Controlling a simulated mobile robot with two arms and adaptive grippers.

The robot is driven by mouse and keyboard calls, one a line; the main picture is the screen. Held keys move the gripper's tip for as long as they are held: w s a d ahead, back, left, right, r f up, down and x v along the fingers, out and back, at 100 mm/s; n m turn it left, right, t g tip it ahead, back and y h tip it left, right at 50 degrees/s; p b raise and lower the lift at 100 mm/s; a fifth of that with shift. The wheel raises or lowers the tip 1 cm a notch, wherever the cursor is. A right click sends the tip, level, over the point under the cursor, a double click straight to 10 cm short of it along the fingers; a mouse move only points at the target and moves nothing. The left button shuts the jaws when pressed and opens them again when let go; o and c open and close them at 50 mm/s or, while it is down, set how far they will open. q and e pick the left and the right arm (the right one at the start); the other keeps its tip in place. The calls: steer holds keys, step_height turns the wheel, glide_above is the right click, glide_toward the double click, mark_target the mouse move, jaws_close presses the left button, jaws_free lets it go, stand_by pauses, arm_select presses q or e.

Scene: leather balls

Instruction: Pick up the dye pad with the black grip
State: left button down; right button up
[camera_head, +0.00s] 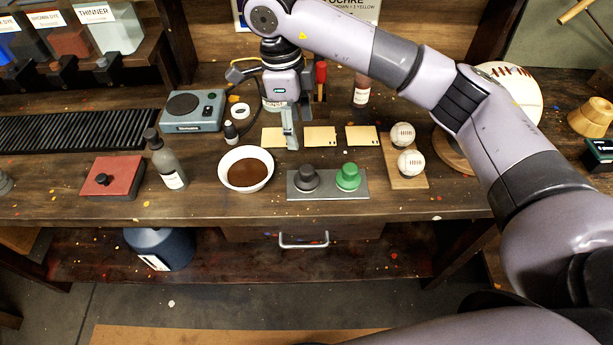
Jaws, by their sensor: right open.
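A dark, rounded black grip (306,177) stands on the left half of a grey metal plate (328,193) near the front of the bench. A matching green grip (348,176) stands to its right on the same plate. The pad under the black grip is too small to make out. My right gripper (288,132) points down behind the plate, above and slightly left of the black grip in the picture. It is open and empty, beside the tan cards. My left gripper is not in view.
A white bowl of brown liquid (246,170) stands just left of the plate. Further left are a grey bottle (167,163) and a red block with a small black knob (113,176). Two white balls on a wooden board (407,182) stand to the right. Tan cards (320,137) lie behind.

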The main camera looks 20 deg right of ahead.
mark_target(306, 169)
steer(key=f, duration=0.3)
steer(key=f+p, duration=0.1)
steer(key=f, duration=0.2)
steer(key=d+f+p, duration=0.1)
steer(key=f, duration=0.2)
steer(key=shift+s+f, duration=0.25)
steer(key=shift+f, duration=0.1)
steer(key=f+p, duration=0.1)
steer(key=f, duration=0.1)
steer(key=d+f+p, duration=0.1)
steer(key=f+p, duration=0.1)
steer(key=shift+f, duration=0.6)
steer(key=shift+c, duration=0.4)
steer(key=shift+s, duration=0.1)
steer(key=c, duration=1.3)
